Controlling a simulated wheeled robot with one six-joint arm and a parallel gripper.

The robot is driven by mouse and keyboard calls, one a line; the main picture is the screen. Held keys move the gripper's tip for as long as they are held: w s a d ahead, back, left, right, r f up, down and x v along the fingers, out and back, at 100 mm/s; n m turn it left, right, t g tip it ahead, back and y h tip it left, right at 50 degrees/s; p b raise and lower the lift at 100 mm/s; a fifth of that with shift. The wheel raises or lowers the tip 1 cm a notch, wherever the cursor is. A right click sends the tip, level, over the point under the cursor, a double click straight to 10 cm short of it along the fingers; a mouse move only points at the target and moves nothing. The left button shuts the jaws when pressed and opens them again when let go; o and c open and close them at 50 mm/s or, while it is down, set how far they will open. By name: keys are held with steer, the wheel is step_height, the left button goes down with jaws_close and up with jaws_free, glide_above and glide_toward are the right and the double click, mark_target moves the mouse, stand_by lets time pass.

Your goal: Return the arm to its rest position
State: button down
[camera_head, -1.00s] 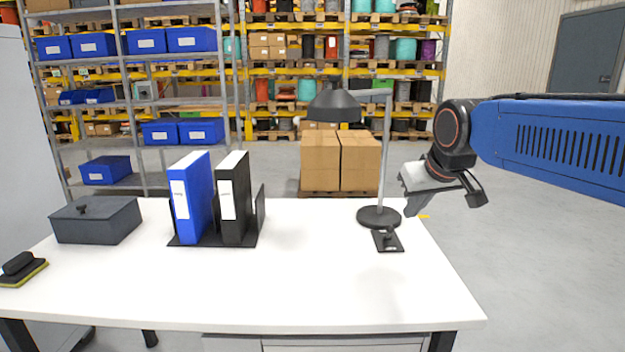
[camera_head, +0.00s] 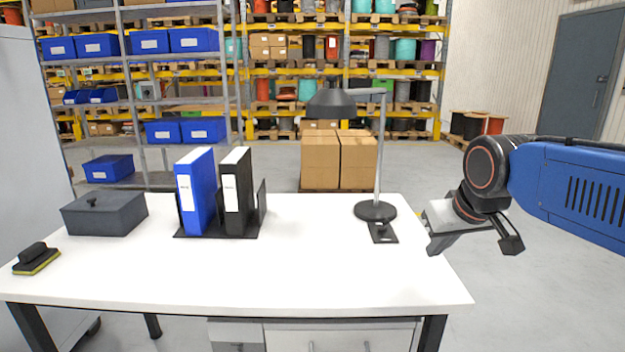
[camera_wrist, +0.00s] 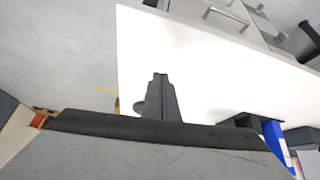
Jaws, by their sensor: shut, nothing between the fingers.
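My blue arm (camera_head: 575,190) reaches in from the right in the head view. My gripper (camera_head: 434,249) hangs tilted down beside the right edge of the white table (camera_head: 300,278), holding nothing. In the wrist view its dark fingers (camera_wrist: 160,82) are together, with the table top (camera_wrist: 200,60) behind them. From the head view the gap between the fingers cannot be made out.
A desk lamp (camera_head: 376,211) with a black switch plate (camera_head: 382,233) stands near my gripper. Blue (camera_head: 197,190) and black (camera_head: 236,192) binders, a grey box (camera_head: 104,214) and a brush (camera_head: 36,259) are further left. Free floor lies right of the table.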

steer(key=s+d+f, duration=0.2)
steer(key=s+f, duration=0.4)
steer(key=s, duration=0.2)
steer(key=s+d+f+m+g, duration=0.1)
steer(key=s+f, duration=0.6)
steer(key=s, duration=0.1)
steer(key=shift+s+d+f+m+g, duration=0.25)
steer(key=shift+s+d+m+g, duration=0.05)
steer(key=shift+d, duration=0.05)
